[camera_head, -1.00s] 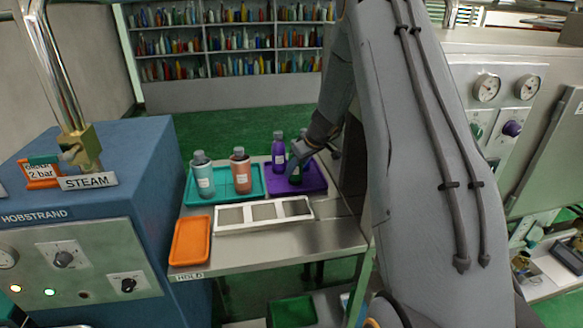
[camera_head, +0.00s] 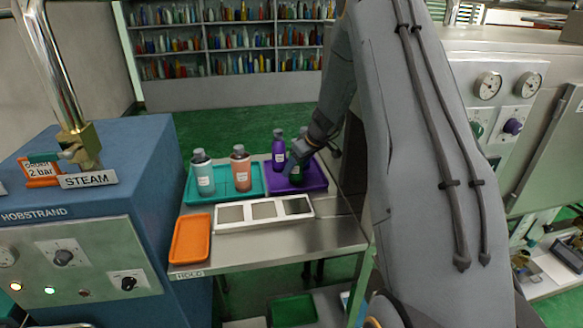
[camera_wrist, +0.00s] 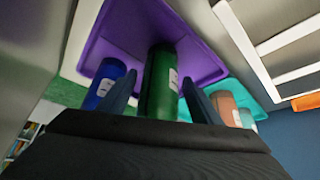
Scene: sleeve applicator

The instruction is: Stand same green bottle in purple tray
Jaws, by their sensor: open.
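The green bottle (camera_wrist: 160,85) stands upright on the purple tray (camera_wrist: 203,58), between the two fingers of my gripper (camera_wrist: 159,77) in the wrist view. The fingers are apart, with a visible gap on each side of the bottle. In the head view my gripper (camera_head: 299,158) partly hides the green bottle (camera_head: 296,175), which is at the middle of the purple tray (camera_head: 315,180). A purple-blue bottle (camera_head: 278,152) stands at the tray's left back; it also shows in the wrist view (camera_wrist: 103,85).
A teal tray (camera_head: 222,190) to the left holds a pale blue bottle (camera_head: 203,175) and a salmon bottle (camera_head: 240,172). A white three-opening frame (camera_head: 263,212) and an orange tray (camera_head: 191,238) lie in front. The table's front right is bare.

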